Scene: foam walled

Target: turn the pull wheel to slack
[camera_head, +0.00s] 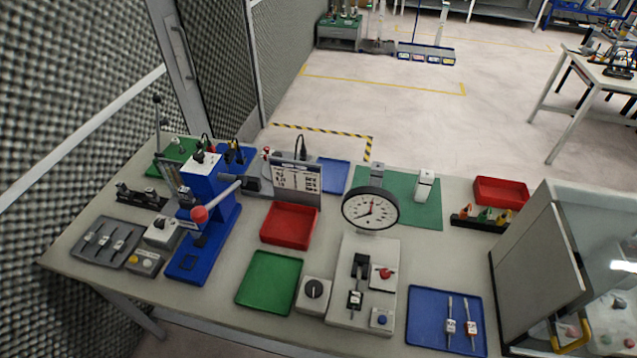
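A pull tester with a round white dial gauge (370,208) stands at the front middle of the table. Its grey base (345,310) carries two black clamps in a line (358,282). Beside them is a small box with a red knob (385,273), which may be the pull wheel; its setting is too small to tell. A blue button (381,319) is on a box at the base's front right. The gauge has a dark needle; its reading is not clear. Neither of my grippers is in view.
A grey box with a black knob (314,289) and green tray (269,283) lie left of the tester. A blue tray (427,324) with two tools lies right. A blue press (205,215) stands left, a cabinet (540,270) right. A red bin (289,224) sits behind.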

